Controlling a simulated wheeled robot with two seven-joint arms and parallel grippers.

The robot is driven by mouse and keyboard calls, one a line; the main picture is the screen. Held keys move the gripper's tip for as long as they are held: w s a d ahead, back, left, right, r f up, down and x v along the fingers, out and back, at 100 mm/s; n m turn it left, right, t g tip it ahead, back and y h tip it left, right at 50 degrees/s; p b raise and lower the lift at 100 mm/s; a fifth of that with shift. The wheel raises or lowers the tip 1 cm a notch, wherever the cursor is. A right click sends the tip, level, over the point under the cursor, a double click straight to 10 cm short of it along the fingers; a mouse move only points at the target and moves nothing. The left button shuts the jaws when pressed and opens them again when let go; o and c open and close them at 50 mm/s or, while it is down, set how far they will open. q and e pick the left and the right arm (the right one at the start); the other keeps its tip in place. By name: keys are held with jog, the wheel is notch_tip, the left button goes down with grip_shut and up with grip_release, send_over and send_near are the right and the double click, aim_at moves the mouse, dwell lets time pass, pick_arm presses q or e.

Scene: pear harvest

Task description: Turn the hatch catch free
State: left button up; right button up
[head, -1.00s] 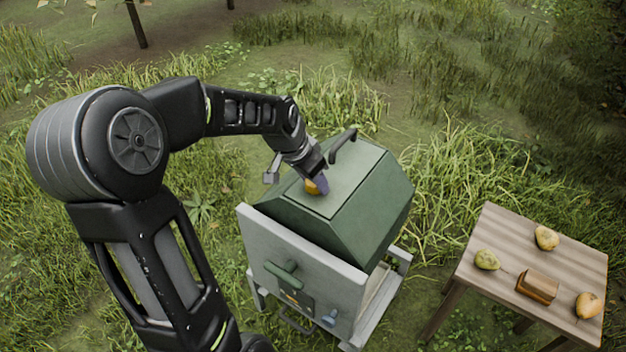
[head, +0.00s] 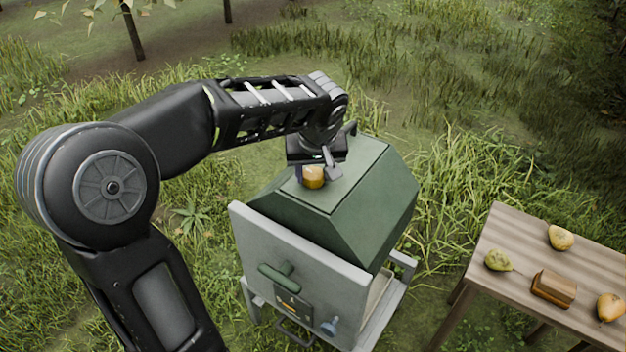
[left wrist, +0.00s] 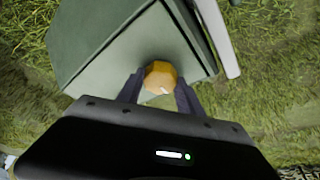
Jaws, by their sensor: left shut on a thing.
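A green box with a sloped hood (head: 355,190) stands in the middle of the head view. On its flat top is a faceted orange knob (head: 313,178), which looks like the hatch catch. My left gripper (head: 318,170) points down over the top and is shut on this knob. In the left wrist view the orange knob (left wrist: 160,76) sits between the two dark fingers (left wrist: 160,88), one on each side. I cannot tell how far the knob is turned. My right gripper is not in view.
A grey front panel (head: 290,255) carries a green handle (head: 277,278) and a blue knob (head: 330,327). A dark handle on the hood is partly hidden by my wrist. At right, a wooden table (head: 500,228) holds several pears and a small brown block (head: 554,287). Grass surrounds everything.

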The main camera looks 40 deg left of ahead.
pick_arm(q)
jog(key=shift+f+n+b, duration=0.1)
jog(key=shift+n+b, duration=0.2)
jog(key=shift+n, duration=0.1)
jog(key=o, duration=1.4)
jog(key=p+v, duration=0.1)
jog(key=v, duration=0.7)
jog(key=shift+w, duration=0.15)
jog(key=shift+d, duration=0.15)
